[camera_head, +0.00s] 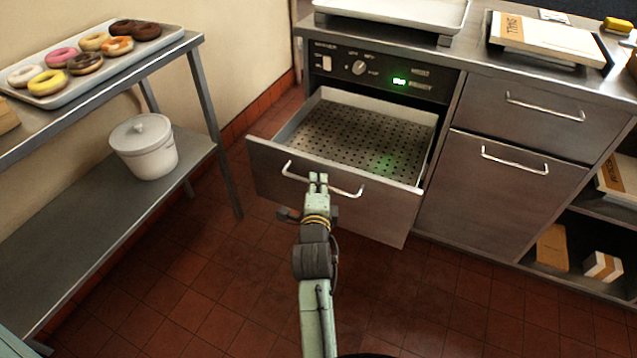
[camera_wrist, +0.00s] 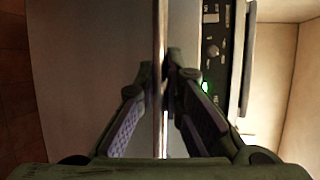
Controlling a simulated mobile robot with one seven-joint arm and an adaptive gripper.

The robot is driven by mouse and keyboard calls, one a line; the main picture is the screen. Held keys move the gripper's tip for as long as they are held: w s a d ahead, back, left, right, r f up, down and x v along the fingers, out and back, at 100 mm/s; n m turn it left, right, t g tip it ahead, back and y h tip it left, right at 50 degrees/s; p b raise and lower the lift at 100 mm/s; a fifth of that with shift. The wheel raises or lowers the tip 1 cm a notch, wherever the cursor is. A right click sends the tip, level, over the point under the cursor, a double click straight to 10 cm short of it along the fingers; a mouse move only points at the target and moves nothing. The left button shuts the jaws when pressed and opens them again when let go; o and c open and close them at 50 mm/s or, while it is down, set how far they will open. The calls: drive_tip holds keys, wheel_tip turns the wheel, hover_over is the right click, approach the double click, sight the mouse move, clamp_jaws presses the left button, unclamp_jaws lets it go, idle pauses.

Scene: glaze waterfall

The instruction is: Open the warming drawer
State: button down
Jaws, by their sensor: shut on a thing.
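The warming drawer (camera_head: 330,200) stands pulled out from the steel counter in the head view. Its perforated tray floor (camera_head: 360,138) shows, and I see nothing lying in it. Its curved metal handle (camera_head: 345,192) runs across the front face. My gripper (camera_head: 318,178) is at the middle of this handle, its fingers shut on the bar. In the wrist view the handle bar (camera_wrist: 160,45) runs up between the two fingertips (camera_wrist: 163,72), beside the drawer's front (camera_wrist: 85,60). The exact finger contact is partly hidden by the fingers.
The control panel (camera_head: 375,72), with a knob and green light, sits above the drawer. A closed drawer (camera_head: 530,118) and cabinet door (camera_head: 495,195) are to the right. A steel rack (camera_head: 205,100) with a doughnut tray (camera_head: 105,72) and white pot (camera_head: 145,148) stands left. Tiled floor (camera_head: 230,270) before the drawer is clear.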

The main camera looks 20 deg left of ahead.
drive_tip(key=c, duration=1.7)
unclamp_jaws()
